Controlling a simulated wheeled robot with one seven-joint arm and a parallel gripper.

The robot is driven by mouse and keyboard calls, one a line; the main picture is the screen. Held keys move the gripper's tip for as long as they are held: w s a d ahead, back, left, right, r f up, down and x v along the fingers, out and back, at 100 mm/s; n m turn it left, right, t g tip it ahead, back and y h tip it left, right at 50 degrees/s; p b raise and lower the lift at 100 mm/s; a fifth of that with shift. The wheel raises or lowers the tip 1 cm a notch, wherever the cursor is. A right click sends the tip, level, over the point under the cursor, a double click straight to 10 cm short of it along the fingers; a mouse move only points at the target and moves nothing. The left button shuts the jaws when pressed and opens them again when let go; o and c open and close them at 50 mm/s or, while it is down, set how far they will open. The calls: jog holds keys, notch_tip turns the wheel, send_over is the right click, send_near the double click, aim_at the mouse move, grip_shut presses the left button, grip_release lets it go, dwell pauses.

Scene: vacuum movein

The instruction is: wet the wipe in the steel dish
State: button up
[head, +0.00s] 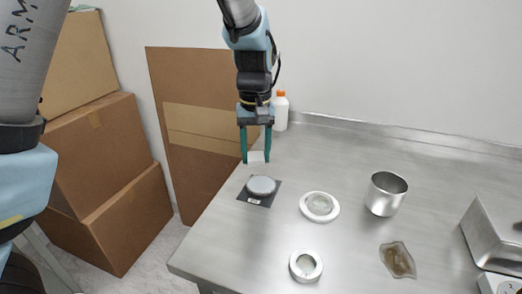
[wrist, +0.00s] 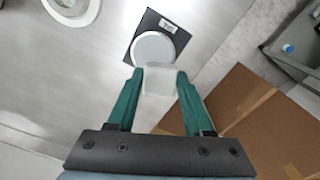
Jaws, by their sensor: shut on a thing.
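My gripper (head: 256,160) is shut on a small white wipe (head: 256,157), held between the green fingertips above the table's left edge. The wipe (wrist: 159,82) also shows between the fingers in the wrist view. A shallow round grey dish (head: 261,185) sits on a black square mat just in front of the gripper in the head view. I cannot tell whether the dish holds liquid.
A steel box (head: 490,240) is at the right. A white bottle (head: 281,110) stands behind my gripper. Cardboard boxes (head: 105,180) stand left.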

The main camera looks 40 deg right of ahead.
aim_at(261, 185)
jog(key=shift+s+d+r, duration=0.25)
jog(key=shift+s+d, duration=0.1)
jog(key=shift+s, duration=0.3)
notch_tip(261, 185, down, 6)
jog(key=b, duration=0.5)
jog(key=shift+f, duration=0.6)
dwell(2.1)
jog(key=shift+r+p, duration=3.05)
jog(key=shift+r, duration=0.55)
